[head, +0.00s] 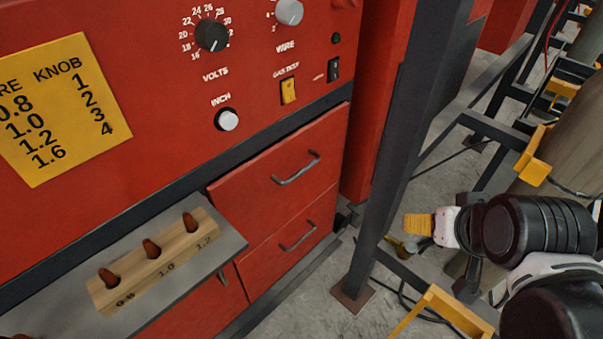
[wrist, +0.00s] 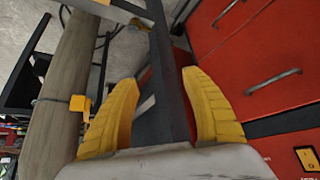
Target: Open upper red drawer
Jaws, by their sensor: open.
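The upper red drawer (head: 260,172) is in the cabinet under the dark strip and looks closed in the head view. Its grey bar handle (head: 297,168) is on its front; the handle also shows at the right of the wrist view (wrist: 273,82). The lower red drawer (head: 270,255) is below it with a similar handle (head: 297,236). My gripper (head: 418,224) is right of the drawers, beyond the dark post, apart from the handle. In the wrist view its yellow fingers (wrist: 160,77) are spread, with no object seen held between them.
A dark upright post (head: 395,150) stands between my gripper and the drawers. A grey shelf (head: 75,312) with a wooden block (head: 152,262) of several brown pegs juts out left of the drawers. Yellow-clamped frames and a large pipe (head: 565,130) are at the right.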

